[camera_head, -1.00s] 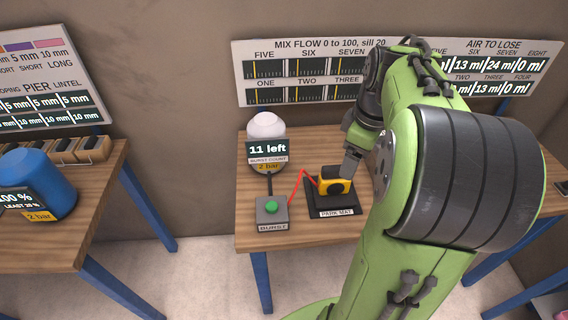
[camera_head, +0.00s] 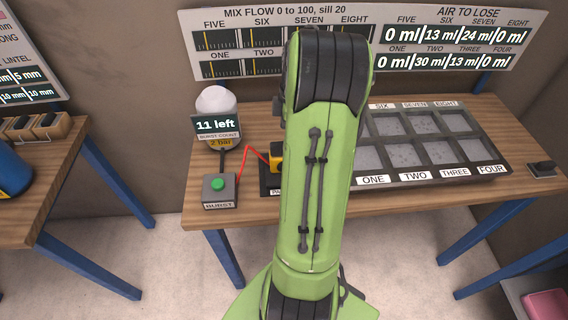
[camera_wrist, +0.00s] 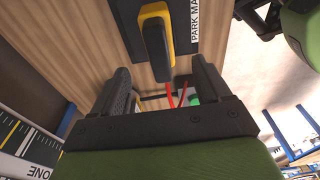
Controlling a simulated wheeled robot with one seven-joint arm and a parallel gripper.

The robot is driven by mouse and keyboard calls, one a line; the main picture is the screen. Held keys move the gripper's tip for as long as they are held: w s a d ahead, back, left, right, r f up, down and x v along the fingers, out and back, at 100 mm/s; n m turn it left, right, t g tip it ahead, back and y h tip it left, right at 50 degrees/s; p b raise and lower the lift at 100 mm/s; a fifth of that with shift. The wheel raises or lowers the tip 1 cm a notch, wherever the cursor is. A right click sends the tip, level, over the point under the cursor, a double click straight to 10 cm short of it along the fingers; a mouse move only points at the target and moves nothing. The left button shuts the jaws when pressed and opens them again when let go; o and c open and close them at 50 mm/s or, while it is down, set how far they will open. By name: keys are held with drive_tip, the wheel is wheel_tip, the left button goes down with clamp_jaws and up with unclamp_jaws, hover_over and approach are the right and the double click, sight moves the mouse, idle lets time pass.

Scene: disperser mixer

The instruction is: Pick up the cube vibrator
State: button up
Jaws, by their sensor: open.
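The cube vibrator (camera_head: 276,158) is a small yellow and black block on the dark park mat (camera_head: 268,187), mostly hidden behind my arm in the head view. In the wrist view the vibrator (camera_wrist: 156,42) shows its dark, rounded end with yellow around it, on the park mat (camera_wrist: 181,30). My gripper (camera_wrist: 163,76) is open and empty; its two dark fingers stand apart, with the vibrator just beyond the tips and roughly midway between them. I cannot tell the remaining gap. In the head view my gripper is hidden behind the arm.
Left of the mat are the burst box (camera_head: 218,190) with a green button and a white-topped tank (camera_head: 216,104) reading "11 left". A red hose runs from the box to the vibrator. A mould tray (camera_head: 395,181) with several compartments lies to the right on the wooden table.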

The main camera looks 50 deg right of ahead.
drive_tip(key=f, duration=0.2)
drive_tip(key=f+b, duration=0.1)
drive_tip(key=f, duration=0.5)
drive_tip(key=shift+w+a, duration=0.2)
drive_tip(key=shift+w, duration=0.1)
drive_tip(key=shift+r, duration=0.15)
clamp_jaws()
